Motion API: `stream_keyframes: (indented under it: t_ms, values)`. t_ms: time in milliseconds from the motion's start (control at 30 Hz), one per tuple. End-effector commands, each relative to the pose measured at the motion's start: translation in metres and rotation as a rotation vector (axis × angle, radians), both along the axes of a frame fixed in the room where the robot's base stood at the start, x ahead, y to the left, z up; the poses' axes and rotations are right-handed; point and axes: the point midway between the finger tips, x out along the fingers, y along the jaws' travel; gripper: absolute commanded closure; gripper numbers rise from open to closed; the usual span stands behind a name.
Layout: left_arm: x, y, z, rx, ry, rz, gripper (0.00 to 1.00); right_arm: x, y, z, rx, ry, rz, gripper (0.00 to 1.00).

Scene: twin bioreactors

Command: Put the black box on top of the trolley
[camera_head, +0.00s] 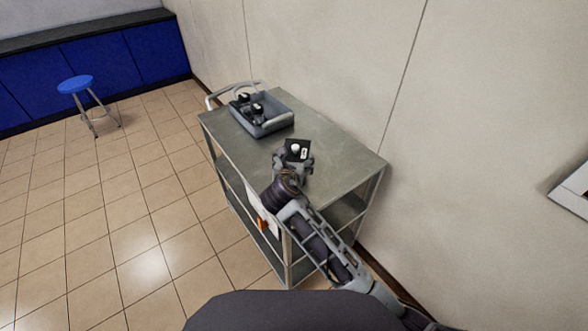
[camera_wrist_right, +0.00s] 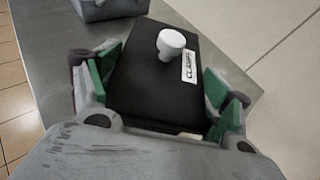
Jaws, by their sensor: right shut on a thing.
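The black box (camera_wrist_right: 158,82) has a white knob on its lid and a white label reading "CLAMPS". It also shows in the head view (camera_head: 304,145), above the grey top of the trolley (camera_head: 335,158). My right gripper (camera_wrist_right: 160,95) has its green-padded fingers on both sides of the box and is shut on it. In the head view my right gripper (camera_head: 294,158) reaches over the trolley's near half. I cannot tell whether the box touches the trolley top. My left gripper is not in view.
A grey tray (camera_head: 283,121) with dark items stands on the trolley's far end, beside the white handle (camera_head: 214,96). The top around the box is clear. A wall runs along the trolley's right side. A blue stool (camera_head: 75,84) stands far left on open tiled floor.

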Motion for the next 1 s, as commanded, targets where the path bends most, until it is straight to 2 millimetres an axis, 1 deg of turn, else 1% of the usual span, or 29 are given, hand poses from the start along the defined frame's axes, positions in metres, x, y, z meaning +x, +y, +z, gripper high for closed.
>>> stream_keyframes:
  t_ms: [133,400,467,833,867,1000]
  values:
    - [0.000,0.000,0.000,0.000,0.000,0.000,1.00,0.000,0.000,-0.004,0.000,-0.001,0.001,0.84]
    - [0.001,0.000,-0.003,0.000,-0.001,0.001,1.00,0.000,0.000,-0.031,0.000,0.000,0.000,0.84]
    - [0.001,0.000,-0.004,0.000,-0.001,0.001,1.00,0.000,0.000,-0.035,0.001,0.000,0.001,0.84]
    - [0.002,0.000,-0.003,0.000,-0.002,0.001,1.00,0.000,0.000,-0.037,0.000,-0.001,0.001,0.84]
    - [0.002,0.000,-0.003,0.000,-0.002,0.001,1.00,0.000,0.000,-0.038,0.000,0.000,0.001,0.19]
    - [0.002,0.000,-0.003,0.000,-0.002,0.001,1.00,0.000,0.000,-0.038,0.000,0.000,0.001,0.01]
